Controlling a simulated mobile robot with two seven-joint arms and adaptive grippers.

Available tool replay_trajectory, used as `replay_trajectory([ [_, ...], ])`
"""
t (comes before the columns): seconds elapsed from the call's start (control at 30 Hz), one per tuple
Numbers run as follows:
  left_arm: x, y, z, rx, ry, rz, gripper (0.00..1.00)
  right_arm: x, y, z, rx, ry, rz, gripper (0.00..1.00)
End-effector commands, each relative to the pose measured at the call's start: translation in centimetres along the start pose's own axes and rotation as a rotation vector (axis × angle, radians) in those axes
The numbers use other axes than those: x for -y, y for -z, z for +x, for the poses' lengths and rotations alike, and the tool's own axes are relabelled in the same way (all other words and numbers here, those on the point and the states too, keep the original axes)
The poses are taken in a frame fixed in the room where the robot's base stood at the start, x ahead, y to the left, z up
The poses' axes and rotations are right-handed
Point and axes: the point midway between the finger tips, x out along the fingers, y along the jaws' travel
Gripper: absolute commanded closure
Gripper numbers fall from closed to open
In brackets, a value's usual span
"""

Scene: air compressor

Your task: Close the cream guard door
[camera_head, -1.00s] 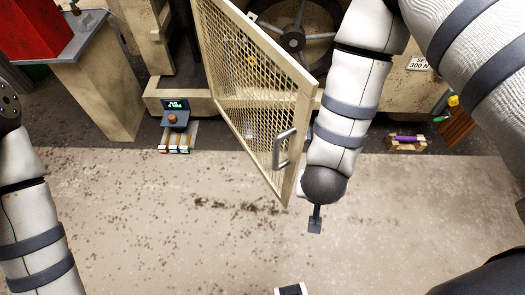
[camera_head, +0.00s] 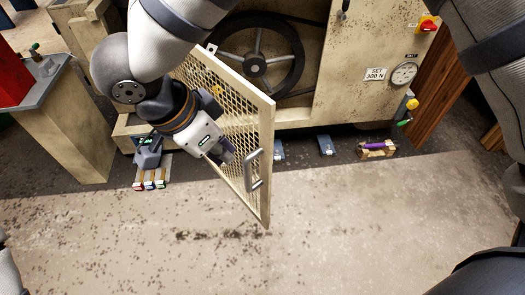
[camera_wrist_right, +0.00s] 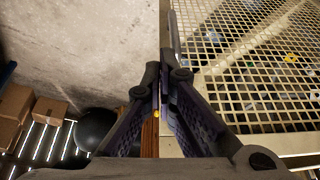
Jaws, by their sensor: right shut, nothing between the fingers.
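The cream guard door (camera_head: 263,150) stands open in the head view, a mesh panel in a solid frame swung out from the machine. Its grey handle (camera_head: 252,170) is near the free edge. My right gripper (camera_head: 226,152) is shut and empty, in front of the mesh and left of the handle. Its arm hides the door's upper left part. In the right wrist view the closed fingertips (camera_wrist_right: 161,68) overlap the door's frame edge, with the mesh (camera_wrist_right: 250,60) to their right. I cannot tell whether they touch it. My left gripper is out of view.
The machine's flywheel (camera_head: 258,62) shows behind the door. A small control box (camera_head: 147,154) with coloured pedals stands on the floor at left. A purple-topped wooden block (camera_head: 377,149) lies at right. The floor in front of the door (camera_head: 330,220) is clear.

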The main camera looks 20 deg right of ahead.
Motion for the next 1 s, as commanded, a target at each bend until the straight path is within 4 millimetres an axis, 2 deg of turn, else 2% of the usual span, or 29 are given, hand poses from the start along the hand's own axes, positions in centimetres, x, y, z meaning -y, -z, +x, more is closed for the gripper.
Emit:
replay_trajectory([
  [0.07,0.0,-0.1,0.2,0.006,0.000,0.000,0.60,-0.1,-0.2,0.6,0.004,-0.010,0.003,1.00],
  [0.17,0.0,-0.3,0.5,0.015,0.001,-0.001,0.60,-0.2,-0.2,2.4,0.004,-0.013,0.000,1.00],
  [0.53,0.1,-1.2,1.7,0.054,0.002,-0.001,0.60,-0.3,-0.2,10.6,0.003,-0.013,-0.001,1.00],
  [0.6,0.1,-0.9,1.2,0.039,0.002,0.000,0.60,-0.1,1.4,10.4,0.001,-0.005,0.006,1.00],
  [0.7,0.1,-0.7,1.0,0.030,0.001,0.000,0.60,-0.1,2.7,10.9,0.001,-0.003,0.006,1.00],
  [1.0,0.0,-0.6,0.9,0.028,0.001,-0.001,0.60,-0.2,3.7,11.4,0.003,-0.005,0.003,1.00],
])
